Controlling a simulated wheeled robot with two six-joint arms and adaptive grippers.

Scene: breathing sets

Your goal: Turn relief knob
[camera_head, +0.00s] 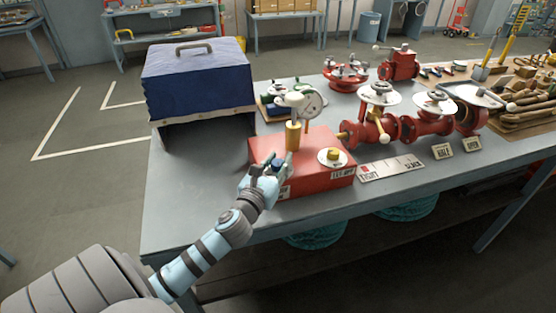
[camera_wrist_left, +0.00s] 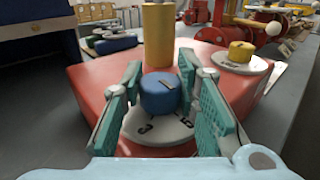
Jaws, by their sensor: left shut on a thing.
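A red box (camera_head: 312,180) stands near the front edge of the table. A blue knob (camera_wrist_left: 160,97) with a dark pointer mark sits over a white numbered dial (camera_wrist_left: 158,128) on the box. My left gripper (camera_head: 274,170) reaches in from the front left, its teal-padded fingers on both sides of the blue knob, shut on it. In the head view the fingers partly hide this knob. A yellow knob (camera_head: 333,154) on a white disc sits to its right. A brass post (camera_head: 292,136) and a round gauge (camera_head: 311,104) stand behind. My right gripper is not in view.
A blue case (camera_head: 198,80) stands open-fronted at the table's left. Red valves and pipes (camera_head: 420,125) line the right side, with HALF (camera_head: 443,151) and OPEN (camera_head: 472,144) tags and a tight–slack strip (camera_head: 392,167) before them. The table's front left is bare.

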